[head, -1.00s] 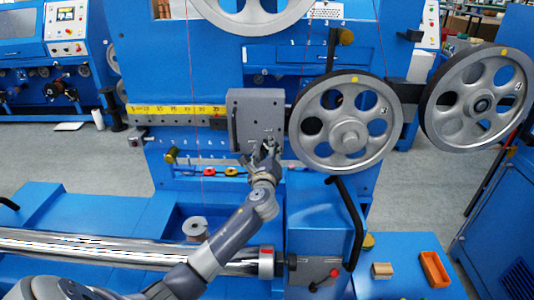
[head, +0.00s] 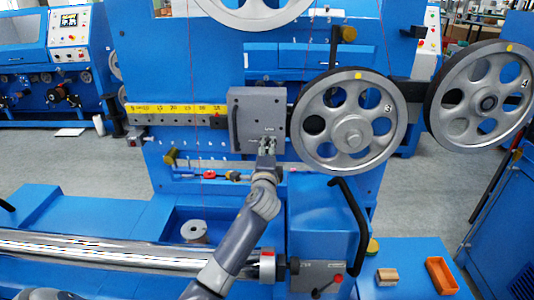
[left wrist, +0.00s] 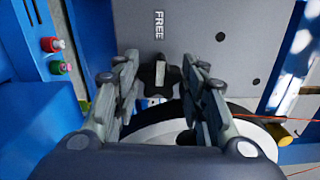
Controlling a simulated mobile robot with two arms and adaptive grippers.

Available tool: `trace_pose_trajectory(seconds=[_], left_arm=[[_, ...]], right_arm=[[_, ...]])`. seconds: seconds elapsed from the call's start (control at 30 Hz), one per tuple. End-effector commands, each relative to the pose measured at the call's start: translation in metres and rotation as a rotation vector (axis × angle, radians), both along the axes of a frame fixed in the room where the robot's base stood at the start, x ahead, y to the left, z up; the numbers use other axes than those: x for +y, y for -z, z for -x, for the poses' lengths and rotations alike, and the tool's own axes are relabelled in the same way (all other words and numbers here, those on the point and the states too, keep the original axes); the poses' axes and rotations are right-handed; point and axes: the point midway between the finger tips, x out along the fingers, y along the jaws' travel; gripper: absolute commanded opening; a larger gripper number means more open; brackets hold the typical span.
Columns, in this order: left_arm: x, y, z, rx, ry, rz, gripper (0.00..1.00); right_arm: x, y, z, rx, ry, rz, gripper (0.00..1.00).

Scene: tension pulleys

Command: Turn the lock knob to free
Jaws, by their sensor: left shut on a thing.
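My left gripper (head: 267,148) is at the lower part of the grey plate (head: 256,108) on the blue machine. In the left wrist view, the black star-shaped lock knob (left wrist: 158,78) sits between the fingers of the left gripper (left wrist: 160,68), which is shut on it. A "FREE" label (left wrist: 159,25) shows on the plate just above the knob in that view. A small pale mark shows on the knob's lower side. In the head view the gripper hides the knob. My right gripper is not in view.
A large grey pulley wheel (head: 349,122) stands close to the right of the plate, with a second wheel (head: 483,98) further right. A yellow scale strip (head: 173,109) runs left of the plate. A black bent handle (head: 350,215) lies below right.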

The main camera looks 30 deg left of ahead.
Motion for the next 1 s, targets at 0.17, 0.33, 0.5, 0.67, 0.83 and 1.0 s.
trace_pose_trajectory(seconds=[0.17,0.33,0.5,0.67,0.83,1.0], left_arm=[[-0.0003,0.0003,-0.0002,-0.033,0.0,0.051,0.15],[-0.0002,0.0,-0.0002,-0.046,0.001,0.074,0.15],[-0.0001,-0.0003,-0.0002,-0.049,0.001,0.078,0.15],[-0.0002,-0.0003,-0.0003,-0.049,0.001,0.078,0.15],[-0.0002,-0.0003,-0.0003,-0.048,0.001,0.077,0.57],[-0.0001,0.0,-0.0002,-0.048,0.0,0.076,0.61]], right_arm=[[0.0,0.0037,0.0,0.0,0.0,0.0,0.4],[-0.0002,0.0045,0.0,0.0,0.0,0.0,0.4],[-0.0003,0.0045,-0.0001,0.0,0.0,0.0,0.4],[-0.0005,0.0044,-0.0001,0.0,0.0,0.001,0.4],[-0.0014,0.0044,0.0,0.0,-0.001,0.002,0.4],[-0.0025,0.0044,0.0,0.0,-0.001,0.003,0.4]])
